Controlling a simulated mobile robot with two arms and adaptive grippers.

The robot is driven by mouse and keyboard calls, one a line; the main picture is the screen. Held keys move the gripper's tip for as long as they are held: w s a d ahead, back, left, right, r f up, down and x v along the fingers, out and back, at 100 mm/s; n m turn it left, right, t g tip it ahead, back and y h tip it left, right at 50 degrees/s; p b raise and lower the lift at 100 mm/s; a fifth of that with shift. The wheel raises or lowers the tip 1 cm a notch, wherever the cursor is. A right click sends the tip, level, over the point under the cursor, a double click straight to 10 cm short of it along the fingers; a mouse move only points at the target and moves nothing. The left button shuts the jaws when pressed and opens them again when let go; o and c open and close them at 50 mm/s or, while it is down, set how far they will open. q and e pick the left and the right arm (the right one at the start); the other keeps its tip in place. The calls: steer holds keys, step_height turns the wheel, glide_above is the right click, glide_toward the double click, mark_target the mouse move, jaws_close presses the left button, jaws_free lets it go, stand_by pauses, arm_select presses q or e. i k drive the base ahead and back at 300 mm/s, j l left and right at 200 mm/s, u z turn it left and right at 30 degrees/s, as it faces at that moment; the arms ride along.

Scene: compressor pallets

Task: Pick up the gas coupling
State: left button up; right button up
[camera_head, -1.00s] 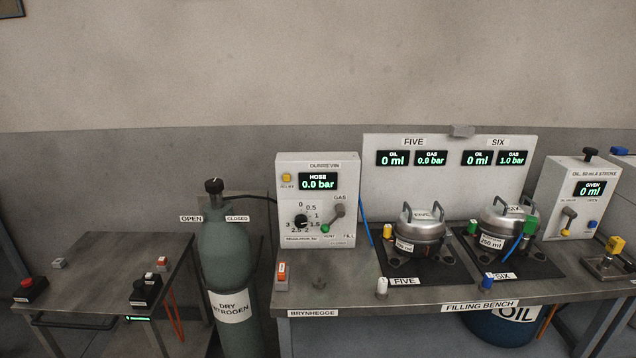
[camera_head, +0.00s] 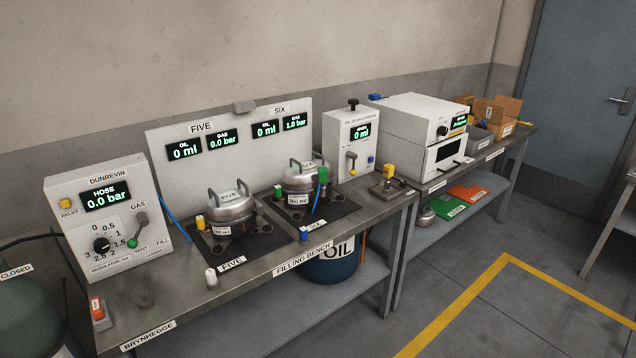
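No part is labelled as the gas coupling. A green fitting (camera_head: 323,175) with a blue hose stands upright at the right side of compressor SIX (camera_head: 302,186), and it looks like the coupling. A yellow-topped fitting (camera_head: 389,172) stands on a small metal stand right of the oil unit; I cannot tell for sure which is which. Compressor FIVE (camera_head: 232,209) sits on a dark mat to the left, with a yellow cap (camera_head: 200,222) beside it. The SIX gas display reads 1.0 bar, the FIVE one 0.0 bar. Neither of my grippers is in view.
The filling bench (camera_head: 190,312) carries the Dunrevin gas panel (camera_head: 108,222), hose 0.0 bar, and the oil unit (camera_head: 351,142). A white cap (camera_head: 211,277) and a blue cap (camera_head: 304,234) stand near its front edge. White appliances (camera_head: 420,128) stand farther right. The floor in front is clear.

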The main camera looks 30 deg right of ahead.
mark_target(322, 174)
steer(key=i+l, duration=0.9)
